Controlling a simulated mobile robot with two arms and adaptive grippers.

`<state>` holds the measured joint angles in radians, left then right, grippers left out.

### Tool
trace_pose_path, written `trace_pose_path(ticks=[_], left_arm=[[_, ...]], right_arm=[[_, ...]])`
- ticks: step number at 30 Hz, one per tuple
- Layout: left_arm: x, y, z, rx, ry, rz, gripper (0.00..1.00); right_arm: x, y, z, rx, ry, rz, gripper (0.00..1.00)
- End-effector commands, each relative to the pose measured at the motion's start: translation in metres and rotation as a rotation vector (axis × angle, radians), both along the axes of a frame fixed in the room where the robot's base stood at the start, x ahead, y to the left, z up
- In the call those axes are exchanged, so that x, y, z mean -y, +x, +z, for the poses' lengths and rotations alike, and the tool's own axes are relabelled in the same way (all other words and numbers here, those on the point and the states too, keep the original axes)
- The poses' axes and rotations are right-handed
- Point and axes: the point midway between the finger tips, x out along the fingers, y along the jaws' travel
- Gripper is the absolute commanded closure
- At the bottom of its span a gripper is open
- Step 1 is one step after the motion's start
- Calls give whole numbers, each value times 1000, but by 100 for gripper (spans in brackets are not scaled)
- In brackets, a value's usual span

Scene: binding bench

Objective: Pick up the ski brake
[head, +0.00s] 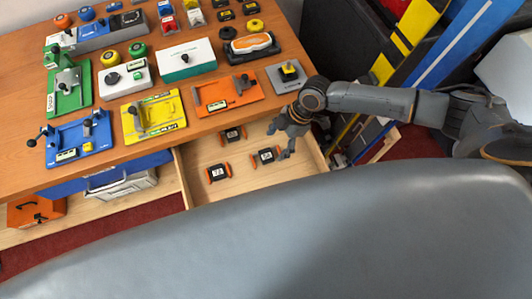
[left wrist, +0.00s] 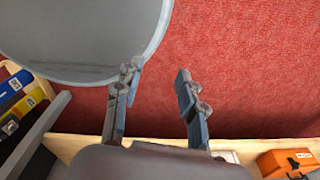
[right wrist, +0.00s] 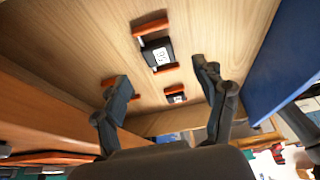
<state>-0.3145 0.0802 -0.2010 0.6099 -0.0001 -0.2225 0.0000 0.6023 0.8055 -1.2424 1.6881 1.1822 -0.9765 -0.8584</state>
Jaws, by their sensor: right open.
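Three black ski brakes with orange ends and white number labels lie in the open wooden drawer: a far one (head: 233,134), a right one (head: 266,155) and a front-left one (head: 218,172). My right gripper (head: 281,141) is open and empty above the drawer's right part, near the right brake. The right wrist view shows a larger brake (right wrist: 157,51) and a smaller one (right wrist: 175,95) between and beyond the open fingers; orange edges beside the left finger are partly hidden. My left gripper (left wrist: 158,70) is open and empty above red carpet, outside the head view.
The wooden bench (head: 25,100) above the drawer holds several jigs, including an orange plate (head: 228,94) and a grey plate with a yellow-black block (head: 288,75). Skis (head: 405,40) lean at the right. An orange box (head: 36,209) stands at lower left. Drawer walls border the brakes.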

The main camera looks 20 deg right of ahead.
Motion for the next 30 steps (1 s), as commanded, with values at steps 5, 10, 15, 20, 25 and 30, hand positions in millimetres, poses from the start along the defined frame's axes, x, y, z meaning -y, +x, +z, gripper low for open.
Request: trace_pose_path(ticks=[5,10,15,20,25,30], left_arm=[[0,3,2,5,0,0,60],[2,23,13,34,-3,0,60],[2,30,18,45,-5,0,60],[2,24,18,37,-4,0,60],[1,18,17,27,-3,1,60],[1,16,17,24,-2,1,60]], right_arm=[[-6,0,-12,0,0,0,28],[-16,-1,-26,-3,0,1,28],[-26,-1,-49,-2,0,-1,28],[-29,0,-58,0,0,0,28],[-29,0,-59,0,0,0,28],[-29,0,-59,0,0,0,57]])
